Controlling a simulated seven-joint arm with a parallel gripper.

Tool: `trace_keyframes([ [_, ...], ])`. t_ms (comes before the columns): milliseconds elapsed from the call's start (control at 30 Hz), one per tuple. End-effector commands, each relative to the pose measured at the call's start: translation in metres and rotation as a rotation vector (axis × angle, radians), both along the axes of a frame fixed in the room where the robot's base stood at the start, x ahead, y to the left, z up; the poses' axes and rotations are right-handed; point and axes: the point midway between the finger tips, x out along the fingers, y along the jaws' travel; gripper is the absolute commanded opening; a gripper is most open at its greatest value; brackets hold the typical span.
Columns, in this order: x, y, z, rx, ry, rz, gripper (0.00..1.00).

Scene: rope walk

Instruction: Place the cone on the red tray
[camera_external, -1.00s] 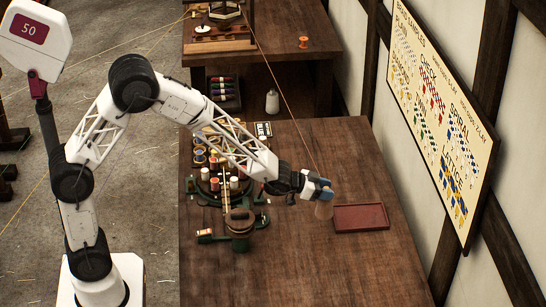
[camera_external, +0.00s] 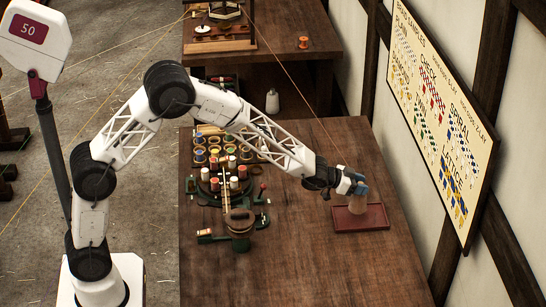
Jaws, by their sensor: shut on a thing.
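The tan wooden cone (camera_external: 357,207) hangs from my gripper (camera_external: 358,188), upright as far as I can see, with its top hidden between the blue fingertips. My gripper is shut on it. The red tray (camera_external: 345,225) lies flat on the right part of the table. The cone is over the tray, right of its middle. I cannot tell whether its lower end touches the tray floor. A thin thread runs up from the gripper area toward the upper left.
A green machine with bobbins (camera_external: 238,220) stands left of the tray. A rack of spools (camera_external: 215,150) is behind it. The table (camera_external: 320,275) is clear in front of the tray. A wall with a sample board (camera_external: 440,120) is at the right.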

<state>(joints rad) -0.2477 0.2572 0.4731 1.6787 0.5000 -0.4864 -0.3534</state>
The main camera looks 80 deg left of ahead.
Motion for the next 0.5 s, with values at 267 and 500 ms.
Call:
trace_keyframes([
  [267, 0.0144, 0.0028, -0.0013, 0.001, -0.001, 0.000, 0.04],
  [500, 0.0144, 0.0029, -0.0009, 0.001, -0.001, 0.000, 0.04],
])
